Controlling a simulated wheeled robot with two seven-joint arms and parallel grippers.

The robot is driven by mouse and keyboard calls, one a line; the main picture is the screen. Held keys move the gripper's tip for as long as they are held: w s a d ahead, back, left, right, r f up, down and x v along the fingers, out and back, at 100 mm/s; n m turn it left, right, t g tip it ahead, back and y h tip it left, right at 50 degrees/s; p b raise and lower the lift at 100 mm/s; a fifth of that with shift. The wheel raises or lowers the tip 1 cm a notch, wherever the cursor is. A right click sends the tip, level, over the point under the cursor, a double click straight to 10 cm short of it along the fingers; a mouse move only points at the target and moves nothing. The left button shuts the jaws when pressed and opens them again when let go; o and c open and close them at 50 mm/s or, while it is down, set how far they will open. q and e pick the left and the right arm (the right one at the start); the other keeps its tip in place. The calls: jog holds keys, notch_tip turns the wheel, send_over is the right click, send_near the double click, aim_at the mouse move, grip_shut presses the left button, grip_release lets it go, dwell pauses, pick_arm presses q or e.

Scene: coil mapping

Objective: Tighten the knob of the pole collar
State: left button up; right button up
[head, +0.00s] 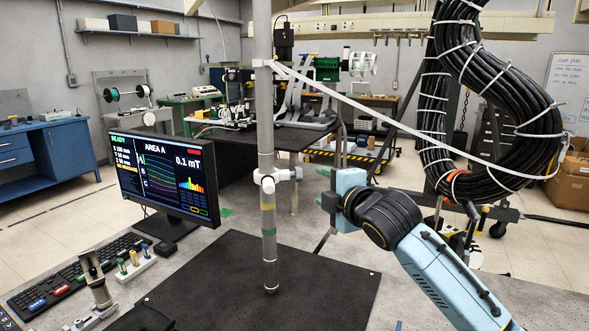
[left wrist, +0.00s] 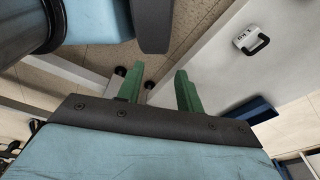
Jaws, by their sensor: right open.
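A grey pole (head: 265,110) stands upright on a black mat (head: 225,285) in the head view. A white pole collar (head: 266,182) sits around it at about mid-height, above a green-yellow band. The collar's white knob (head: 291,174) sticks out to the right. My right gripper (head: 322,187) is just right of the knob, pointing at it; its green fingers are apart and empty, with a small gap seen between them and the knob. My left gripper (left wrist: 160,88) shows only in the left wrist view, its green fingers apart with nothing between them.
A monitor (head: 160,172) and a keyboard (head: 75,270) stand left of the pole. A white strap (head: 400,127) runs from the pole top to a black cable coil (head: 500,80) at the right.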

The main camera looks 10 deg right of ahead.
aim_at(302, 176)
jog(key=x, duration=1)
jog(key=shift+w+a+r, duration=0.2)
jog(key=shift+r, duration=0.05)
pick_arm(q)
jog(key=shift+g, duration=0.3)
jog(key=shift+s+a+f, duration=0.1)
jog(key=shift+s, duration=1)
jog(key=shift+s+a+f, duration=0.1)
jog(key=shift+s, duration=0.95)
pick_arm(e)
jog(key=shift+x, duration=1)
jog(key=c, duration=1)
pick_arm(q)
jog(key=shift+w+d+r, duration=0.1)
jog(key=shift+w+r, duration=0.05)
